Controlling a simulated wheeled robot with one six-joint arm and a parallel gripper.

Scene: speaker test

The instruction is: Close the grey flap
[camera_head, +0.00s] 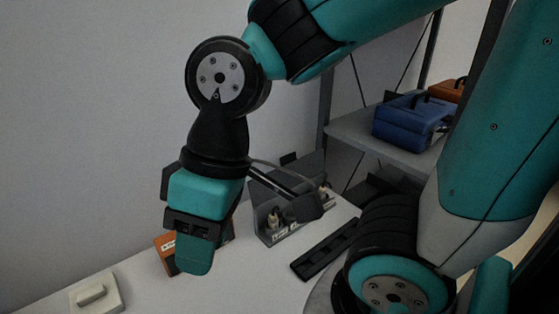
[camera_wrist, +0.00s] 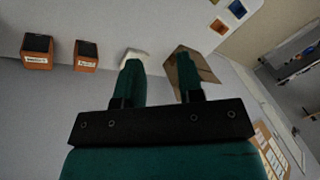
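A grey box (camera_head: 270,234) with small fittings inside stands on the white table, right of my gripper in the head view. A dark grey panel (camera_head: 308,166) rises behind it; this may be the grey flap, standing up, but I cannot tell for sure. My gripper (camera_head: 195,255) hangs above the table to the left of the box and points downward, apart from it. In the wrist view my gripper (camera_wrist: 160,72) has its two teal fingers apart with nothing held between them. I cannot make out the flap in the wrist view.
An orange and black box (camera_head: 165,254) is partly hidden behind my gripper. A white block with a handle (camera_head: 97,296) lies at the lower left. A dark bar (camera_head: 325,250) lies right of the grey box. A blue case (camera_head: 405,122) stands on a shelf.

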